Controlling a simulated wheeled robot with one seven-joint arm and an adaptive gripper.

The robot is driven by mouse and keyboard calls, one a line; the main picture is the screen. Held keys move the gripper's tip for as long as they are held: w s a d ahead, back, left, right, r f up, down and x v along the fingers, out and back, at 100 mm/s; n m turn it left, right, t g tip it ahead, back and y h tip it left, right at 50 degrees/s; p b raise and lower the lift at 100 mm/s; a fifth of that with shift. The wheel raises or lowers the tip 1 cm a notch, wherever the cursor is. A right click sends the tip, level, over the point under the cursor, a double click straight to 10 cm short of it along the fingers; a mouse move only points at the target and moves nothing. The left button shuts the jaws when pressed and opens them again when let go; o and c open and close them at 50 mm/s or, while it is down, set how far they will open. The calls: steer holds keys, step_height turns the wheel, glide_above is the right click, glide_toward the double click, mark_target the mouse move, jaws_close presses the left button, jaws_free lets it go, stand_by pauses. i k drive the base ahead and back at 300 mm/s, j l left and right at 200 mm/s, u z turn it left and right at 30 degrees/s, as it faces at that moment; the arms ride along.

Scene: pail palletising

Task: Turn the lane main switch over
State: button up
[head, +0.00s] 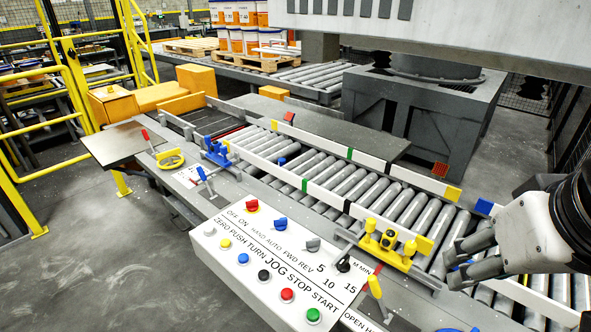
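The control panel (215,262) slopes at the front centre. I cannot tell which way the knob points. A blue knob (280,224), a grey knob (313,244) and a black knob (343,264) follow in a row to its right. My gripper (451,267) is at the right, above the roller conveyor and well away from the red knob. Its two grey fingers are apart, with nothing visible between them.
Several coloured push buttons (287,295) line the panel's lower part. A yellow clamp (388,240) and a yellow-handled lever (376,288) stand between the panel and my gripper. The roller conveyor (335,180) runs behind. Blue fittings (215,152) rise left of the panel.

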mark_target(252, 205)
steer(key=i+j+u, duration=0.2)
steer(key=j, duration=0.25)
steer(key=i+j+u, duration=0.25)
steer(key=j, duration=0.2)
steer(key=i+j+u, duration=0.2)
steer(key=i+j, duration=0.15)
